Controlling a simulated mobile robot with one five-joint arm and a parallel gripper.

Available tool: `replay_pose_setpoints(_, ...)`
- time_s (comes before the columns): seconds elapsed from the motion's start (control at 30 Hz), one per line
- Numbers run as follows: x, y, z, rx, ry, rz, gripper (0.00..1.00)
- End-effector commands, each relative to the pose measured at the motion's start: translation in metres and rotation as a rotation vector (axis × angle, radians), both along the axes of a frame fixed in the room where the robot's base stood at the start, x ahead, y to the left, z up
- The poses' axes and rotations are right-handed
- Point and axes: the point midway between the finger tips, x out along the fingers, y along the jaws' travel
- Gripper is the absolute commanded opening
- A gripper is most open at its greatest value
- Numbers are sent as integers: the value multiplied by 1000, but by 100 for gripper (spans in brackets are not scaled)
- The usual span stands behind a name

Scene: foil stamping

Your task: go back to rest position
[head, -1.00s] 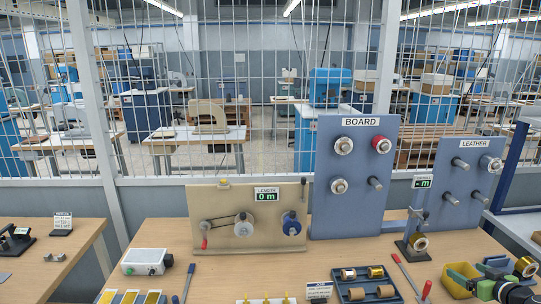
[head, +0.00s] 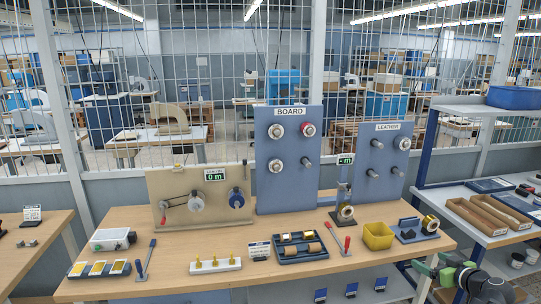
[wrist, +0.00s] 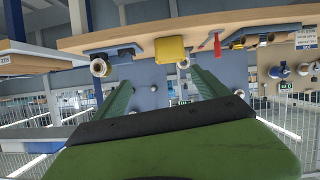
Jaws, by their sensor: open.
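My gripper (head: 430,268) is at the lower right of the head view, in front of the table's right front corner and apart from the table. In the wrist view its two green fingers (wrist: 158,78) are spread wide with nothing held between them. The wrist picture is upside down, with the table edge across the top and the panels hanging below it.
The wooden table (head: 190,262) holds a yellow bin (head: 378,236), a gold roll on a blue stand (head: 430,224), a dark tray of rolls (head: 290,257) and a red-handled tool (head: 347,246). A shelf unit (head: 480,236) stands at right.

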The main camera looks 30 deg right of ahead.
Motion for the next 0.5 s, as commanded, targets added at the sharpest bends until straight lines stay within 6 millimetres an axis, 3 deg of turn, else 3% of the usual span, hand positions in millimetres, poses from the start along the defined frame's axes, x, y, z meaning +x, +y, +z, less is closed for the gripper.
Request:
replay_pose_setpoints(0.27, 43, 21, 0, 0, 0, 69, 85)
replay_pose_setpoints(0.5, 106, 61, 0, 0, 0, 175, 85)
